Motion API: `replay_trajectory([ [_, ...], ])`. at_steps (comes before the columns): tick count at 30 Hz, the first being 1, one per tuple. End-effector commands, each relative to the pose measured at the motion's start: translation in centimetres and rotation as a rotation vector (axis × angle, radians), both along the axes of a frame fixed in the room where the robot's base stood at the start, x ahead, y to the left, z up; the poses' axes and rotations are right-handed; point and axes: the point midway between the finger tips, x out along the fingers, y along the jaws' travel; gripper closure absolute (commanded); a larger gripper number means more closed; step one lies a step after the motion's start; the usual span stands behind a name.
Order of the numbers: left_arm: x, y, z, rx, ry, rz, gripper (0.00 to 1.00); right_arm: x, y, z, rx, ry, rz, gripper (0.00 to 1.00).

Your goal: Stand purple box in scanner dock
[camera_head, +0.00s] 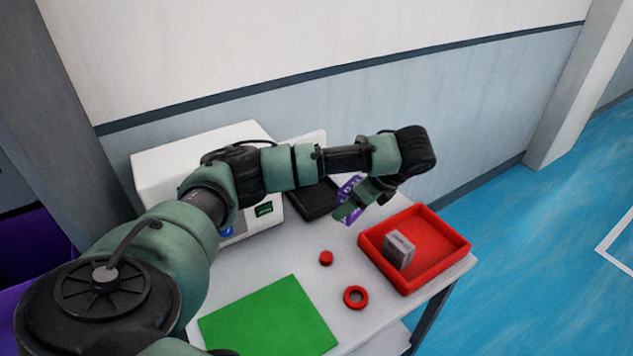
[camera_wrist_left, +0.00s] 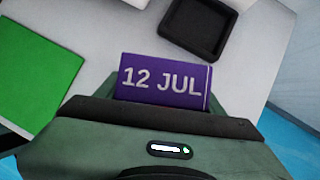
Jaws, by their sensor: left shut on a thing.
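The purple box shows "12 JUL" in white letters in the left wrist view (camera_wrist_left: 165,80). My left gripper (camera_head: 352,207) is shut on the purple box (camera_head: 351,187), which is partly hidden by the gripper in the head view. The box is held above the white table, just right of a black, square, shallow tray (camera_head: 314,201) that looks like the scanner dock. The same empty tray shows beyond the box in the left wrist view (camera_wrist_left: 198,28). My right gripper is not in view.
A white machine (camera_head: 160,165) with a green display stands behind my left arm. A red tray (camera_head: 444,262) holds a grey box (camera_head: 399,250). A red cap (camera_head: 326,258), a red ring (camera_head: 346,303) and a green mat (camera_head: 270,318) lie on the white table (camera_head: 318,280).

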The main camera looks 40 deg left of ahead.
Motion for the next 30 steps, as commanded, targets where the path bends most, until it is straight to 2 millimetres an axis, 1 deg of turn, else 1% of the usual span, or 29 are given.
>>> replay_trajectory([
  [1, 0.5, 1.0, 0.1, -0.001, -0.002, -0.062, 0.78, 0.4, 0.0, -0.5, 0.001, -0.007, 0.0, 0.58],
  [3, 1.6, 2.8, 1.0, 0.002, -0.005, -0.183, 0.78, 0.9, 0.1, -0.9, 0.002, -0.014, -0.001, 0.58],
  [9, 4.1, 7.4, 3.3, 0.002, -0.004, -0.508, 0.78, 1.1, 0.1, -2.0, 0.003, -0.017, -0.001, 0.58],
  [15, 5.8, 12.1, 5.9, 0.001, -0.004, -0.799, 0.78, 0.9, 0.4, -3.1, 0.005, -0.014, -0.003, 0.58],
  [18, 6.3, 14.1, 7.1, 0.0, -0.004, -0.919, 0.78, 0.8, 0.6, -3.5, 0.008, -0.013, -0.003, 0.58],
  [21, 6.6, 15.7, 8.2, 0.0, -0.004, -1.013, 0.78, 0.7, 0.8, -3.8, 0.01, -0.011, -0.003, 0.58],
  [26, 6.9, 17.2, 9.2, -0.001, -0.001, -1.102, 0.78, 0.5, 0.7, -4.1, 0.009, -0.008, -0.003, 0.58],
  [28, 6.9, 17.4, 9.2, -0.001, 0.001, -1.122, 0.78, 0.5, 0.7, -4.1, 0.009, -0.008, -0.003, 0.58],
  [30, 6.9, 17.6, 8.5, -0.002, 0.004, -1.13, 0.78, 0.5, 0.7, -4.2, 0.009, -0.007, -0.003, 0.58],
])
